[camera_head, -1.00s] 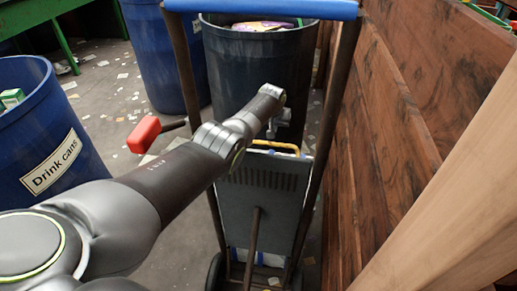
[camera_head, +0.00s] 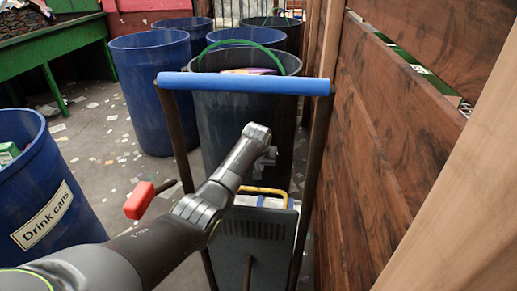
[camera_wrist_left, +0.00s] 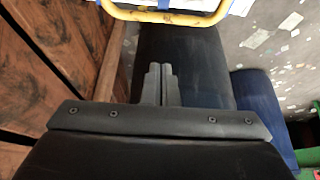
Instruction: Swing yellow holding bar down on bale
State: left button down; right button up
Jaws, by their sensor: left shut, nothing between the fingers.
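The yellow holding bar (camera_head: 264,190) is a bent tube behind the top of the hand truck's grey plate (camera_head: 252,236) in the head view. A small part of the white and blue bale (camera_head: 262,201) shows by it; the plate hides the rest. In the left wrist view the yellow bar (camera_wrist_left: 165,17) crosses the top edge, with a strip of the bale (camera_wrist_left: 195,4) behind it. My left gripper (camera_head: 268,160) is above the bar in the head view. Its fingers (camera_wrist_left: 160,84) are together and empty, apart from the bar in the wrist view. My right gripper is not in view.
The truck's blue handle (camera_head: 245,84) spans above my left arm. A red grip (camera_head: 139,200) sticks out left. A dark bin (camera_head: 225,125) stands behind, blue bins (camera_head: 152,100) at left. A wooden wall (camera_head: 370,150) closes the right side. Littered floor lies at left.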

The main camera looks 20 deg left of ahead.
pick_arm(q)
jog(key=p+v, duration=0.1)
jog(key=v, duration=0.8)
jog(key=shift+s+r, duration=0.15)
jog(key=shift+r, duration=0.1)
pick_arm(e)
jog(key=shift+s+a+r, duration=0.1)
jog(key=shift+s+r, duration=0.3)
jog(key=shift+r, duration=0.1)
pick_arm(q)
jog(key=shift+f, duration=0.1)
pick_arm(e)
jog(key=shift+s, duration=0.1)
